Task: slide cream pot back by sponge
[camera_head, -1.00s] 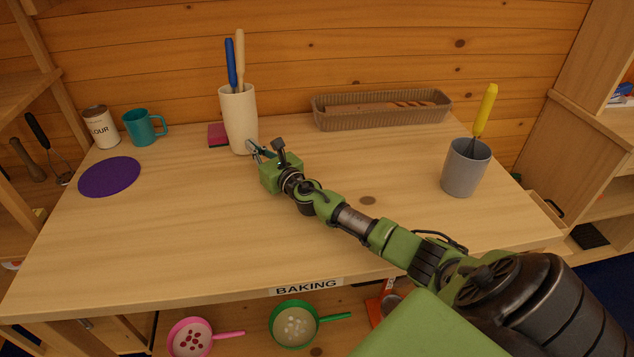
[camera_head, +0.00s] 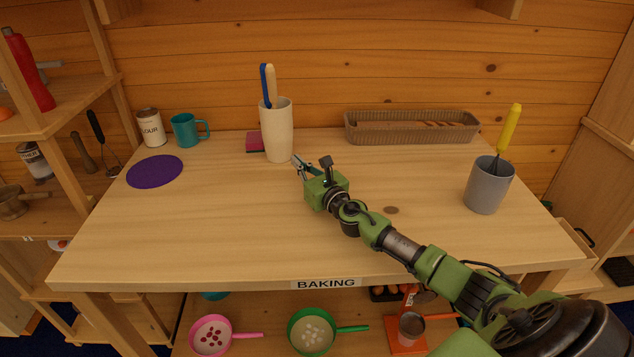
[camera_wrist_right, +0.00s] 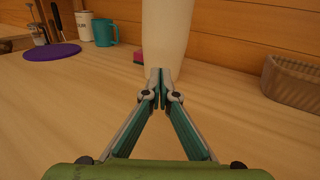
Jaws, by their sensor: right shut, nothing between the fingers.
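The cream pot (camera_head: 277,134) stands upright toward the back of the table, with a blue-handled and a wooden-handled utensil in it. The sponge (camera_head: 254,142), pink and dark, lies just left of the pot, partly hidden behind it. My right gripper (camera_head: 297,160) is shut and empty, low at the pot's front right side. In the right wrist view the shut fingertips (camera_wrist_right: 160,72) are in front of the pot's lower part (camera_wrist_right: 166,35), at or very close to it; I cannot tell whether they touch. My left gripper is not in view.
A teal mug (camera_head: 185,131), a flour tin (camera_head: 149,128) and a purple mat (camera_head: 155,171) are at the left. A brown basket (camera_head: 411,129) stands at the back right. A grey pot (camera_head: 488,186) with a yellow-handled tool stands right. The table's middle front is clear.

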